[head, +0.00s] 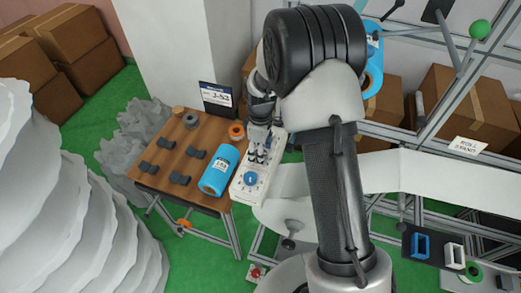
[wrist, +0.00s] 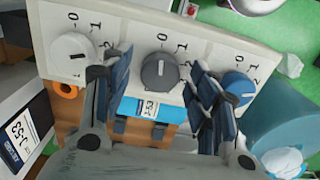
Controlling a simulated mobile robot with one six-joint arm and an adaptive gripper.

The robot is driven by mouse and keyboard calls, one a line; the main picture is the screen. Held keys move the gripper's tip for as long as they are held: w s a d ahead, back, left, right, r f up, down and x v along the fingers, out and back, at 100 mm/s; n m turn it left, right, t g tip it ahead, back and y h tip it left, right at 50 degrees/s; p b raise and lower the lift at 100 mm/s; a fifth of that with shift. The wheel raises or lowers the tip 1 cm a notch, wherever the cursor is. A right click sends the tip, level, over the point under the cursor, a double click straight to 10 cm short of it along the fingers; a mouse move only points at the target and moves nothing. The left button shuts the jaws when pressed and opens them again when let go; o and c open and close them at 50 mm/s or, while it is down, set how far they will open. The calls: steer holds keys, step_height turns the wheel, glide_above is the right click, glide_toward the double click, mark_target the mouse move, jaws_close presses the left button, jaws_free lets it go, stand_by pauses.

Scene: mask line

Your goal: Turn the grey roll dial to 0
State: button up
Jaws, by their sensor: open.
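The grey roll dial (wrist: 158,75) sits in the middle of a white panel (wrist: 110,25) in the wrist view, between a white dial (wrist: 70,50) and a blue dial (wrist: 238,86). Marks 0, 1 and 2 are printed around each dial. The grey dial's short white line seems to point roughly toward its 0; I cannot tell whether it lines up exactly. My gripper (wrist: 160,64) is open, with one finger on each side of the grey dial; contact is unclear.
The panel stands at the right end of a brown table (head: 160,181). A blue roll (head: 219,169) lies beside it, with several dark holders and an orange ring (head: 236,131) nearby. A sign (head: 217,98) stands at the back. Metal frames stand at the right.

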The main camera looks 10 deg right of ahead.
step_height(320, 180, up, 12)
stand_by(0.6)
stand_by(0.4)
steer(key=s+r+m+t+b, duration=0.2)
steer(key=s+r+m+b, duration=0.25)
steer(key=s+r, duration=0.6)
steer(key=s+f+m+t+b, duration=0.2)
steer(key=s+m, duration=0.5)
steer(key=s, duration=1)
step_height(320, 180, down, 2)
steer(key=shift+s+f+t+b, duration=0.1)
steer(key=shift+s+t+b, duration=0.2)
steer(key=shift+b, duration=0.35)
